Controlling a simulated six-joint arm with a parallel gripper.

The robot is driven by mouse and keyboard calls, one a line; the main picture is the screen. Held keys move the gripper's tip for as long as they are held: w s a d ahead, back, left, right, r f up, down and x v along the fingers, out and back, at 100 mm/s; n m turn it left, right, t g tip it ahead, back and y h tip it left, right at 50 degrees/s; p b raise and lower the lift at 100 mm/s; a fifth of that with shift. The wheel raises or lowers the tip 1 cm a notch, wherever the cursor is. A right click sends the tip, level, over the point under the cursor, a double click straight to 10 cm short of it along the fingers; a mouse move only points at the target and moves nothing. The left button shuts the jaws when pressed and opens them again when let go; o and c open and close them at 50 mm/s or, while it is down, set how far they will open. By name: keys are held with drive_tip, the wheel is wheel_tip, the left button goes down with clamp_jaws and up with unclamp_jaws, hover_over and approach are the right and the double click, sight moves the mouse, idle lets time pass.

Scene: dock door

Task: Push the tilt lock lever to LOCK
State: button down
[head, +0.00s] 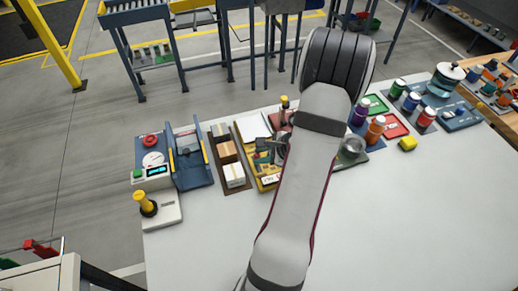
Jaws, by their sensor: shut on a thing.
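I cannot make out the tilt lock lever for certain, and no LOCK marking is legible. A yellow-framed device (268,183) with a small white label stands at the table's back edge, left of my arm. Dark and red parts crowd its top, and my arm hides its right side. A red part with a yellow knob (284,101) rises behind it. My arm reaches up from the bottom edge and bends at the large dark joint at the top.
A blue-grey unit (188,167), a brown tray (235,190) with boxes and a white box with a yellow knob (147,203) stand at the left. The table's front right (420,220) is clear.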

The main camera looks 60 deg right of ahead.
drive_tip(key=shift+s+a+f+n+t+h, duration=0.35)
drive_tip(key=shift+s+a+t+h, duration=0.35)
drive_tip(key=shift+t, duration=0.3)
drive_tip(key=shift+w, duration=0.1)
drive_tip(key=c, duration=0.7)
unclamp_jaws()
drive_tip(key=v, duration=1.5)
drive_tip(key=shift+s+a, duration=0.3)
drive_tip(key=shift+s, duration=0.1)
